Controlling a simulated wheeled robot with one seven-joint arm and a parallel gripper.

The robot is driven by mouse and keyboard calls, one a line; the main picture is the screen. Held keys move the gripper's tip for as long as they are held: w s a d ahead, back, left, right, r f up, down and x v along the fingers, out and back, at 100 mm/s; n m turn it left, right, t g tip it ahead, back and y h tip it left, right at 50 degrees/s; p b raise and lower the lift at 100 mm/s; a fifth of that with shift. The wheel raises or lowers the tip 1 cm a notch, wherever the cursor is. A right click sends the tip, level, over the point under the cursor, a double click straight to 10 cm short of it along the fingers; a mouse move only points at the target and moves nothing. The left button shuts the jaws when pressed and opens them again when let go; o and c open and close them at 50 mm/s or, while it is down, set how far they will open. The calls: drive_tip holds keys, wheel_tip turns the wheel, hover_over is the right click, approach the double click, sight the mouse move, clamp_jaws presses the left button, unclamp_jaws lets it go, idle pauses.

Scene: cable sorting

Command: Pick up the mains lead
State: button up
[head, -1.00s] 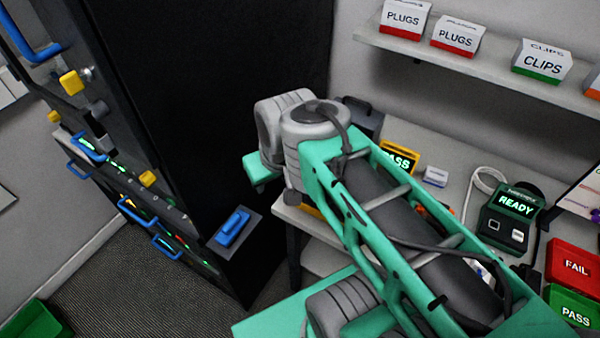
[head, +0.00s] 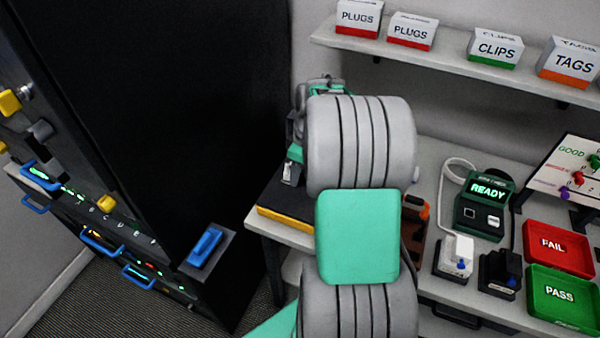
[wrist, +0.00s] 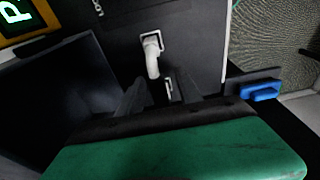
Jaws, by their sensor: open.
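My gripper (wrist: 158,88) is open in the wrist view, with its dark fingers low in the middle and its green body below. Just beyond the fingertips a white curved piece (wrist: 152,56) stands out of a white-edged opening in a dark surface; I cannot tell whether it is part of the mains lead. In the head view my arm's grey joints hide most of the gripper. On the bench there, a white plug (head: 459,250) and a black plug (head: 507,265) sit on dark blocks. A pale cable (head: 447,180) loops beside the tester.
The tester (head: 484,205) reads READY. A red FAIL tray (head: 568,262) and a green PASS tray (head: 545,306) lie at the right. A shelf (head: 430,60) with boxes runs above. A tall dark cabinet (head: 200,110) with blue handles stands left. A blue handle (wrist: 262,92) shows in the wrist view.

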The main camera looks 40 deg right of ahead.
drive_tip(key=shift+f, duration=0.25)
clamp_jaws()
idle(0.5)
